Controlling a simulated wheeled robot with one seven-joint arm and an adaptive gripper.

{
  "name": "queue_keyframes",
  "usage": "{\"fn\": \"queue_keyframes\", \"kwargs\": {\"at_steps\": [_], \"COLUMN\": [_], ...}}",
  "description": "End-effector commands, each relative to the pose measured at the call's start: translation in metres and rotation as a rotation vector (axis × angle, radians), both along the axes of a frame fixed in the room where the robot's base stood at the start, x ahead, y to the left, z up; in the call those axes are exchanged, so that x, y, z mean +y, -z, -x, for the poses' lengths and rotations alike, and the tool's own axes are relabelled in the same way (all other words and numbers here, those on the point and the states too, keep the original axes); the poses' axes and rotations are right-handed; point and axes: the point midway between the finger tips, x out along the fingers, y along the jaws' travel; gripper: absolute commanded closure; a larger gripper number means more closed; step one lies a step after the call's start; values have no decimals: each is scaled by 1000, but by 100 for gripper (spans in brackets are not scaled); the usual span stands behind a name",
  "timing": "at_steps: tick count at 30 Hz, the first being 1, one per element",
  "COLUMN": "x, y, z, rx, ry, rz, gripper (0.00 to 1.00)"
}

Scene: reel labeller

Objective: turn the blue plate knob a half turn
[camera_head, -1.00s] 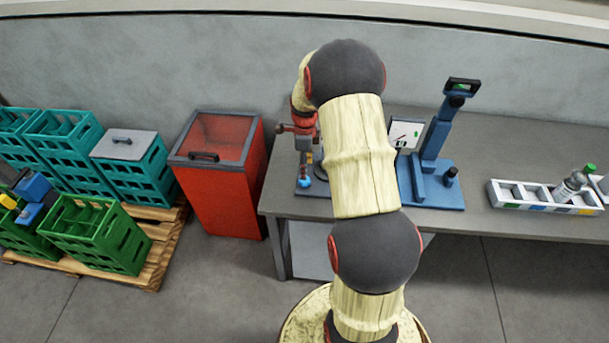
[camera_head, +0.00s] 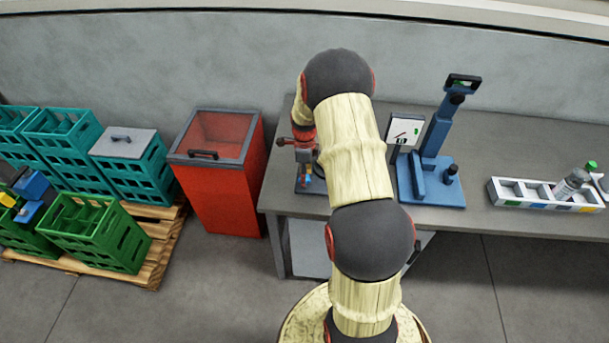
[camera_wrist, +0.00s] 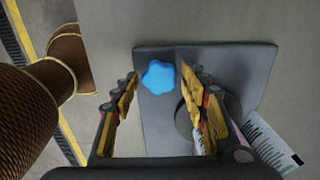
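The blue plate knob (camera_wrist: 158,76) is a lobed, light-blue knob on a dark grey plate (camera_wrist: 157,125) in the wrist view. My gripper (camera_wrist: 158,79) is open, with one finger to the left of the knob and one to the right. Gaps show between the knob and both fingers; their height relative to it is hard to tell. In the head view, only a small bit of the blue knob (camera_head: 307,179) shows below my gripper, and my arm hides much of the labeller.
A dark round part (camera_wrist: 186,121) and a printed label (camera_wrist: 268,148) lie right of the knob. A blue press stand (camera_head: 433,180) and a white divided tray (camera_head: 524,194) stand on the grey bench (camera_head: 500,226). A red bin (camera_head: 220,195) is left of the bench.

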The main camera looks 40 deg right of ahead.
Motion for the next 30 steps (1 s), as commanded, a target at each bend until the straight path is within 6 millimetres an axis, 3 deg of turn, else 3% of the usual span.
{"fn": "queue_keyframes", "kwargs": {"at_steps": [18, 30], "x": [0, 0], "y": [0, -1], "z": [0, 0], "rx": [-1, -1], "ry": [0, -83], "rz": [1, 1], "gripper": [92, 93]}}
